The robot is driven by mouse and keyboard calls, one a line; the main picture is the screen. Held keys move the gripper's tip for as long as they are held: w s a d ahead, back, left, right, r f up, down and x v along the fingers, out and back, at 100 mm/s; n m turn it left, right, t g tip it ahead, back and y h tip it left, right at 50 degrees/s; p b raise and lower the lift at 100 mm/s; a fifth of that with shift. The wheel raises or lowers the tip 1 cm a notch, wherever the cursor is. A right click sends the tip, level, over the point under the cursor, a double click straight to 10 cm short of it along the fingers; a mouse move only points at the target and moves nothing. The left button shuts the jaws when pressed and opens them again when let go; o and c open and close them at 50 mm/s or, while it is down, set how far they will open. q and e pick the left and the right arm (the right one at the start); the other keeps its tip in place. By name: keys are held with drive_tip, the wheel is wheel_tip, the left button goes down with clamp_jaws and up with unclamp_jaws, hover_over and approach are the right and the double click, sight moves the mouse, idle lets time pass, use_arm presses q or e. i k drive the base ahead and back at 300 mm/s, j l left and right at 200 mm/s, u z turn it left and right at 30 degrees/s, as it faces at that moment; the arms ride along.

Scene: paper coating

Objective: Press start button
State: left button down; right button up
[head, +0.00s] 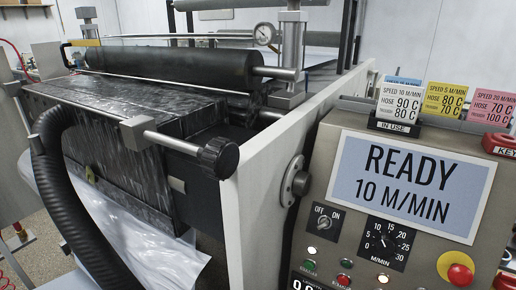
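The control panel (270,285) of the coating machine fills the lower right of the head view. A green button (309,265) sits low on its left side, under a small lit lamp; the label below it is too small to read surely. A red button (344,279) is just to its right. The display (410,187) reads READY, 10 M/MIN. An OFF/ON switch (324,221) and a speed dial (384,242) marked M/MIN sit under the display. Neither of my grippers is in view.
A red mushroom button (459,275) on a yellow base is at the panel's lower right. Setting cards (402,103) stand on top, the white one over an IN USE label. Rollers (170,62), a black hose (72,200) and a black knob (217,156) fill the left.

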sight(309, 266)
drive_tip(key=k+l, duration=0.1)
drive_tip(key=l, duration=0.35)
drive_tip(key=k+l, duration=0.1)
drive_tip(key=l, duration=0.4)
drive_tip(key=k+l, duration=0.15)
drive_tip(key=l, duration=0.3)
drive_tip(key=k+l, duration=0.1)
drive_tip(key=l, duration=0.35)
drive_tip(key=z, duration=0.05)
